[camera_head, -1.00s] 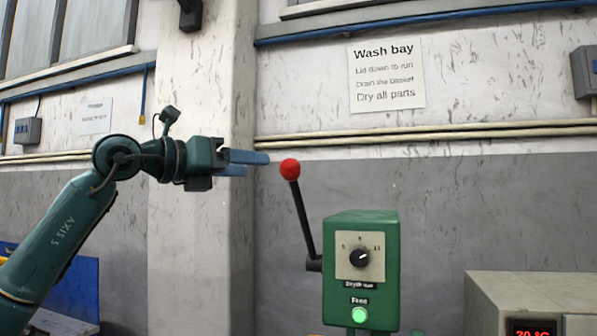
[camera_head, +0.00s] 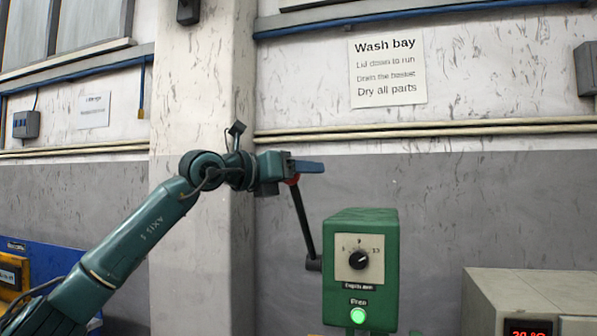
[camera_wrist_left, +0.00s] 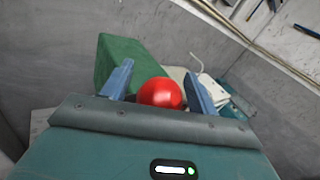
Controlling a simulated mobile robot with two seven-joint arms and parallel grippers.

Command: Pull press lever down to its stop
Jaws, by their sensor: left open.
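The press lever (camera_head: 304,223) is a black bar rising up and left from the side of the green press housing (camera_head: 360,235). Its red ball knob (camera_head: 293,180) is mostly hidden behind my left gripper (camera_head: 308,167) in the head view. In the left wrist view the red knob (camera_wrist_left: 160,93) sits between the two blue fingers of my left gripper (camera_wrist_left: 160,84), which is open around it. The green housing (camera_wrist_left: 130,62) shows beyond the knob there. My right gripper is not in view.
The press has a dial (camera_head: 359,260) and a lit green button (camera_head: 358,315). A beige box with a red display (camera_head: 528,332) stands at the right. A grey wall with pipes (camera_head: 430,129) is behind. Room left of the lever, below my arm, looks clear.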

